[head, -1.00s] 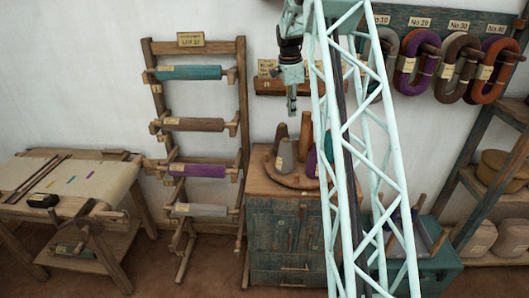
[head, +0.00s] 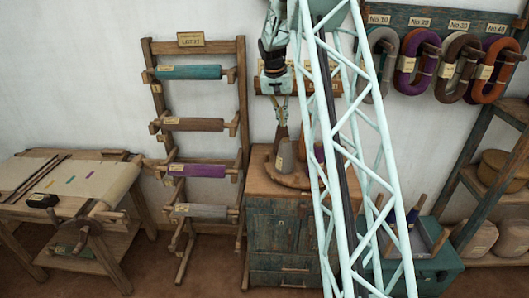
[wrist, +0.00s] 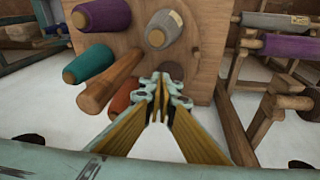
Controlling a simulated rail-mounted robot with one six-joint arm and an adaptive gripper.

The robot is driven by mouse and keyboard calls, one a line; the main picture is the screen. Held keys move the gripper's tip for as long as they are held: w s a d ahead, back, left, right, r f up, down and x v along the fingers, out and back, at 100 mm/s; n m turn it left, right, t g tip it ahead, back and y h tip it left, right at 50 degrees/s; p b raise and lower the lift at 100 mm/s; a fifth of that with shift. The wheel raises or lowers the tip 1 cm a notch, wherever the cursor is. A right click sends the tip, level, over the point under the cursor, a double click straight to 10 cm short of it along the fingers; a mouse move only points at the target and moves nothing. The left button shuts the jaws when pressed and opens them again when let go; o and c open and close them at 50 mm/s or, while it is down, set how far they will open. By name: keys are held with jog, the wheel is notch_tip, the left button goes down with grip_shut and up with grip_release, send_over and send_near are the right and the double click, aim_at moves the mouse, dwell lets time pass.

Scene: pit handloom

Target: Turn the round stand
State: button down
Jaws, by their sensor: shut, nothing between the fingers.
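The round stand (head: 288,182) is a wooden disc on top of the cabinet, partly hidden behind my arm. It carries upright cones and a tall wooden post. A grey cone (head: 285,157) stands at its front. The wrist view shows a purple cone (wrist: 100,15), a grey cone (wrist: 163,29), a teal cone (wrist: 88,65), a rust cone (wrist: 124,101) and the wooden post (wrist: 108,82). My gripper (head: 283,122) points down just above the stand's back left part, fingers shut and empty. In the wrist view its fingertips (wrist: 160,82) overlap a brown cone; contact cannot be told.
The wooden cabinet (head: 272,225) bears the stand. A rack with coloured rolls (head: 190,72) stands to the left. Yarn hanks (head: 408,62) hang on the wall at right.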

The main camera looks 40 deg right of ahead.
jog(key=a+f+n, duration=0.3)
jog(key=a+n, duration=0.3)
jog(key=n, duration=1)
jog(key=w+a+f+n+t+h+b, duration=0.1)
jog(key=a+f+n, duration=0.3)
jog(key=n, duration=1.2)
jog(key=a, duration=0.3)
jog(key=shift+w+f+n, duration=0.15)
jog(key=shift+w+n, duration=0.15)
jog(key=shift+f, duration=0.1)
